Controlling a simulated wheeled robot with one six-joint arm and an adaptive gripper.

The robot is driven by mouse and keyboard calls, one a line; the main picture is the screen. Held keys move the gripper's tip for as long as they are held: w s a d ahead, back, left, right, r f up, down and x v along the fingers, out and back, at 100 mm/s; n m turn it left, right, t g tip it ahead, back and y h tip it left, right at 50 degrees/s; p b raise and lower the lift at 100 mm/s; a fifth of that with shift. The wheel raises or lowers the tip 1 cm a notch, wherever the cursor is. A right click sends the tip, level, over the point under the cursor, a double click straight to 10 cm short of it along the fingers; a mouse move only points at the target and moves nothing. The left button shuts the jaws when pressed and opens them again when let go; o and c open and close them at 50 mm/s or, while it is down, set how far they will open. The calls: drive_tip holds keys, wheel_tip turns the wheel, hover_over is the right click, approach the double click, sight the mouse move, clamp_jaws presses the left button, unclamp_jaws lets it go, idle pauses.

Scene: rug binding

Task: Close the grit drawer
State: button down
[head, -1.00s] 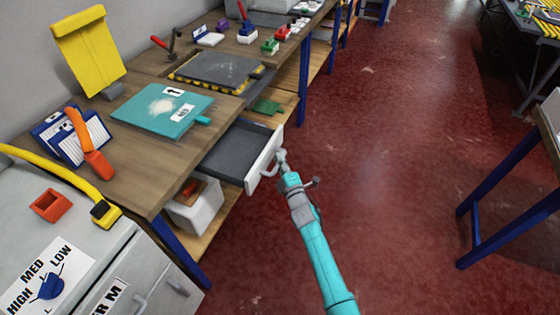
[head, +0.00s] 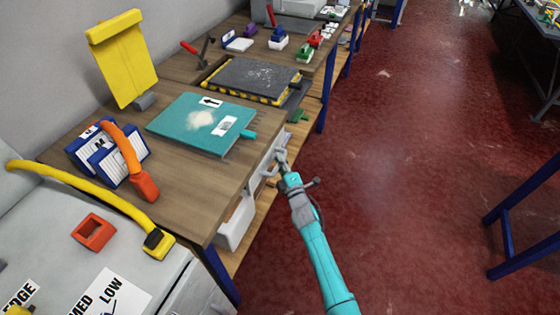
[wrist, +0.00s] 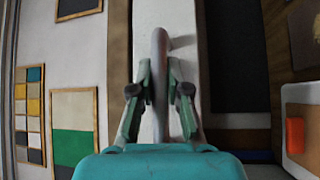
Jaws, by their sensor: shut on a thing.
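The grit drawer (head: 265,158) is under the front edge of the wooden bench. Its pale front stands close to the bench edge, and no inside of it shows in the head view. Whether a small gap is left, I cannot tell. The drawer front also shows in the wrist view (wrist: 146,22). My gripper (head: 280,160) is at the drawer front, shut on the grey bar handle (wrist: 160,65). In the wrist view its two fingers stand on either side of the bar.
A teal board (head: 190,115) with a pale powder heap lies on the bench above. A white bin (head: 236,225) stands below on the lower shelf. A dark plate (head: 250,78) lies farther along the bench.

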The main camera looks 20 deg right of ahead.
drive_tip(key=shift+a, duration=0.15)
drive_tip(key=c, duration=1.1)
unclamp_jaws()
drive_tip(key=shift+w+a, duration=0.1)
drive_tip(key=shift+w, duration=0.05)
drive_tip(key=shift+c, duration=0.2)
drive_tip(key=s+f, duration=0.1)
drive_tip(key=s, duration=1.1)
drive_tip(key=shift+d+f, duration=0.2)
drive_tip(key=shift+f, duration=0.1)
